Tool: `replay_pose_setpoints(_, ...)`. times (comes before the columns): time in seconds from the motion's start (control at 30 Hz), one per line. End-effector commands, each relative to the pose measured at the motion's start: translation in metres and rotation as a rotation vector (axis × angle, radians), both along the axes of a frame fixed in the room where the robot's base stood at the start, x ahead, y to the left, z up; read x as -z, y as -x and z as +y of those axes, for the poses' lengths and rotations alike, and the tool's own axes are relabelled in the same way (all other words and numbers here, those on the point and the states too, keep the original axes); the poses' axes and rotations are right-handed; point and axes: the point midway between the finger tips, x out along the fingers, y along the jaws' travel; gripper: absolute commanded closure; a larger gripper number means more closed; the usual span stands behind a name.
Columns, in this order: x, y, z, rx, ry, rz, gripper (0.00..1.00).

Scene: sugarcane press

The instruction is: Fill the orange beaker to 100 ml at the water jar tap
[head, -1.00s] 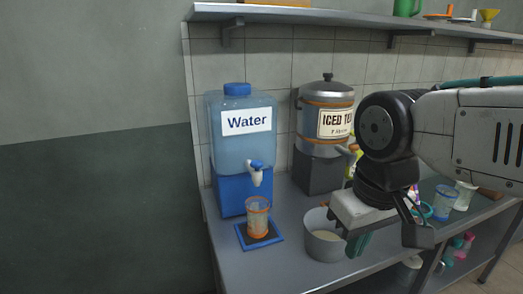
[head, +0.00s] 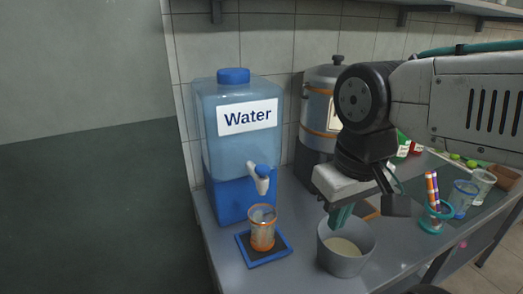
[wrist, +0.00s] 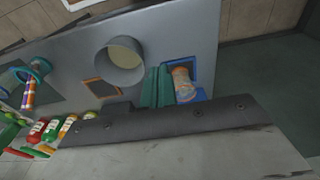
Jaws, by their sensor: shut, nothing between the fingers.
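The clear water jar (head: 214,152) with a blue cap and a "Water" label stands on a blue block at the left of the counter. Its white tap with a blue handle (head: 262,176) points down at the front. The clear orange-banded beaker (head: 262,230) stands upright on a blue-edged dark mat (head: 279,250) below the tap. It also shows in the wrist view (wrist: 183,86). Its fill level is too small to read. My gripper (head: 341,215) is shut and empty, right of the beaker and above a grey pot. Its teal fingers show in the wrist view (wrist: 157,90).
The grey pot (head: 340,264) with pale contents stands right of the beaker. A steel urn (head: 316,110) on a dark block stands behind my arm. A teal holder (head: 434,220) and a blue-rimmed glass (head: 462,199) are farther right. A wall shelf hangs above.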

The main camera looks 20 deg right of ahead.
Motion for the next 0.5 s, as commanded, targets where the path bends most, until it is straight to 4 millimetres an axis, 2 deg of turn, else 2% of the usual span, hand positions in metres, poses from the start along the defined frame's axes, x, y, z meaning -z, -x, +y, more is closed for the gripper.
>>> replay_pose_setpoints(0.17, -0.010, -0.010, 0.001, 0.000, -0.002, 0.009, 1.00)
replay_pose_setpoints(0.27, -0.033, -0.035, 0.003, 0.000, -0.008, 0.027, 1.00)
replay_pose_setpoints(0.37, -0.064, -0.074, 0.006, 0.000, -0.017, 0.055, 1.00)
replay_pose_setpoints(0.5, -0.102, -0.137, 0.011, -0.002, -0.030, 0.098, 1.00)
